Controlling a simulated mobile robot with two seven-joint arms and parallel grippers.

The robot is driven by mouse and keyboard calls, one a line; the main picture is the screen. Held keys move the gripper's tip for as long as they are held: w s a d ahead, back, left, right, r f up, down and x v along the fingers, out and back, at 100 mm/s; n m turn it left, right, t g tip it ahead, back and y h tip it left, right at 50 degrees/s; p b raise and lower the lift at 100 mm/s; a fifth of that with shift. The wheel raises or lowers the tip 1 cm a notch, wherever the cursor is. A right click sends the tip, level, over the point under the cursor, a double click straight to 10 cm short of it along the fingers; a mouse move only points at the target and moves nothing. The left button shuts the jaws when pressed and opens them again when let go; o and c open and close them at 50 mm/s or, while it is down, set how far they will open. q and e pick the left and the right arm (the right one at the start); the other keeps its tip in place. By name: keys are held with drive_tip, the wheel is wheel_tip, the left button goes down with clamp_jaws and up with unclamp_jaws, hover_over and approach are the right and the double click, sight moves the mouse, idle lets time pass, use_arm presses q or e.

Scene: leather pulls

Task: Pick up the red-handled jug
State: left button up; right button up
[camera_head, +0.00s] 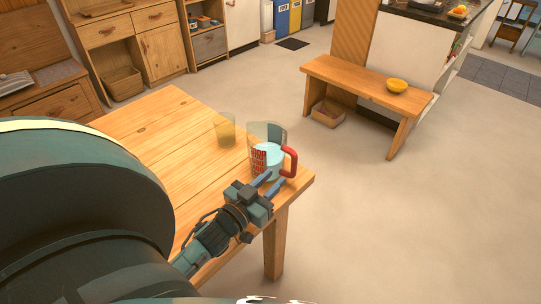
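The jug (257,158) is clear, with red markings on its side and a red handle (292,165) facing right. It stands upright near the right corner of the wooden table (150,122). My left gripper (272,181) is just in front of the jug, below its handle in the picture. Its two blue fingers are apart and point toward the jug and handle. I see nothing between them. I cannot tell whether a fingertip touches the jug. My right gripper is not in view.
A clear, yellowish glass (225,131) stands on the table just left of the jug. The table's right edge is close to the jug. The floor (400,220) to the right is clear.

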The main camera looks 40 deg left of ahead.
sight(292, 163)
use_arm(q)
drive_tip(key=w, duration=0.9)
drive_tip(key=shift+w+d+p, duration=0.15)
drive_tip(key=shift+w+p, duration=0.15)
drive_tip(key=shift+w, duration=0.1)
clamp_jaws()
drive_tip(key=shift+r, duration=0.1)
